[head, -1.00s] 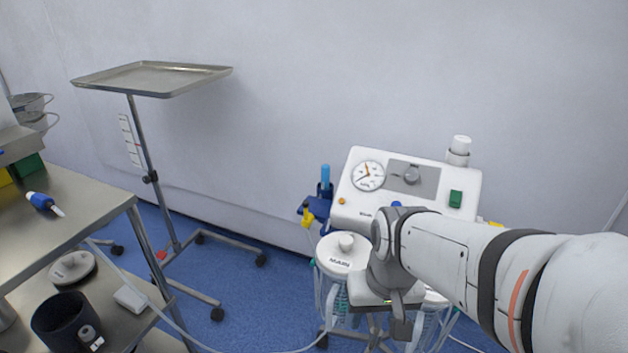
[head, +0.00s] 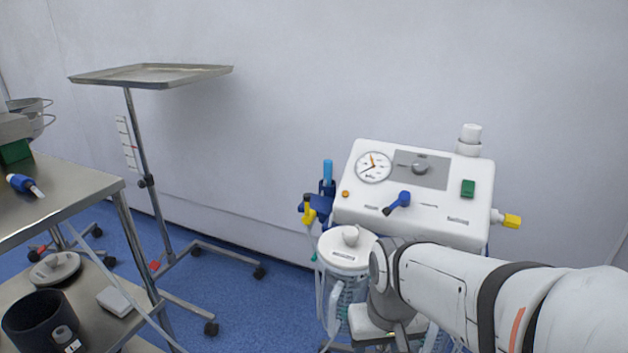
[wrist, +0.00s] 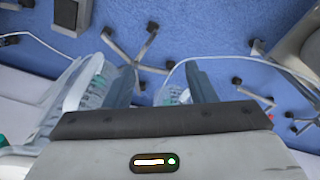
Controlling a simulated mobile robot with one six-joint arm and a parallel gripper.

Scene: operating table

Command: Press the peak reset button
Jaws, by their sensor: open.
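A white suction unit (head: 440,205) stands against the wall in the head view, its sloped panel facing me. The panel has a round gauge (head: 373,167), a grey knob (head: 420,168), a blue lever (head: 397,203), a green switch (head: 467,188) and a small orange button (head: 345,194) below the gauge at left. The labels are too small to read, so I cannot tell which control is the peak reset. My gripper (wrist: 160,85) is open and empty in the wrist view, pointing down toward the floor. In the head view my arm's end is below and in front of the panel.
A lidded canister (head: 345,250) with hoses stands just left of my arm. A yellow connector (head: 511,221) sticks out at the unit's right. A tray stand (head: 150,75) and a steel cart (head: 60,200) are to the left. The space above the panel is clear.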

